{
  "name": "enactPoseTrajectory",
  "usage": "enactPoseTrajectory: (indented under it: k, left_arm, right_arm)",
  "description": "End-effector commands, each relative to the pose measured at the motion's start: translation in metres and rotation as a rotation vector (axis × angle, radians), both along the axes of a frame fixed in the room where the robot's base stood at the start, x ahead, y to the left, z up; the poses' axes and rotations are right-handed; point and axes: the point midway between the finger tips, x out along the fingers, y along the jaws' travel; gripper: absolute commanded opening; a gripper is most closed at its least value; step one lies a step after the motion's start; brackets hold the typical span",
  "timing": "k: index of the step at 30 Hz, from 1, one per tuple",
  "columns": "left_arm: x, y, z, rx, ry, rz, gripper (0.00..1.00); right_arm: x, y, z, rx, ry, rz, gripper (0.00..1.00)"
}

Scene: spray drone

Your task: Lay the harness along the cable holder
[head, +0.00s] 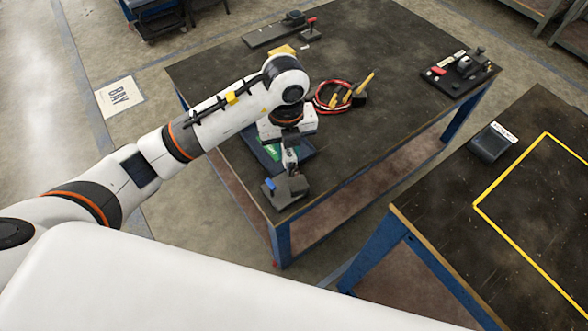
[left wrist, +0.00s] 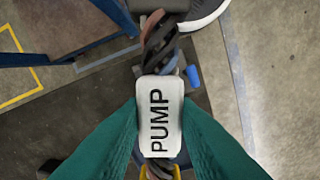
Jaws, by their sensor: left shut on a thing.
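My left gripper (head: 290,163) points down over the near left corner of the dark table. In the left wrist view, its green fingers (left wrist: 160,112) are shut on the harness, a dark twisted cable bundle (left wrist: 160,42) with a white PUMP label (left wrist: 160,116) between the fingers. The bundle runs up and down the picture past the label. A grey block with a blue knob (head: 269,184) stands just below the gripper; the knob also shows in the left wrist view (left wrist: 193,76). I cannot tell for certain which part is the cable holder. The arm hides much of this area.
A red and black cable loop (head: 319,98) lies mid-table beside yellow-handled items (head: 365,84). A second table (head: 450,205) with a yellow outline and labelled dark box (head: 489,144) is at right.

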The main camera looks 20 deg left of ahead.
Motion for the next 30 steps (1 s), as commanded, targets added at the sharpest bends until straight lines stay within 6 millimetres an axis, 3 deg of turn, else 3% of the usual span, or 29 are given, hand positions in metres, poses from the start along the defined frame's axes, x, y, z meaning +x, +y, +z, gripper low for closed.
enactPoseTrajectory:
  k: [3,9,16,30]
  left_arm:
    - [-0.002,-0.003,0.003,-0.002,0.005,0.198,0.01]
    - [-0.003,-0.004,-0.007,0.001,0.010,0.350,0.01]
    - [-0.003,-0.004,-0.049,0.002,0.010,0.357,0.01]
    - [-0.003,-0.004,-0.099,0.001,0.007,0.353,0.01]
  right_arm:
    - [-0.007,-0.001,0.005,0.000,0.004,0.001,0.56]
    - [-0.011,-0.002,0.006,0.000,0.006,0.002,0.56]
    - [-0.011,-0.002,0.007,0.000,0.006,0.002,0.56]
    - [-0.011,-0.002,0.007,-0.001,0.006,0.001,0.56]
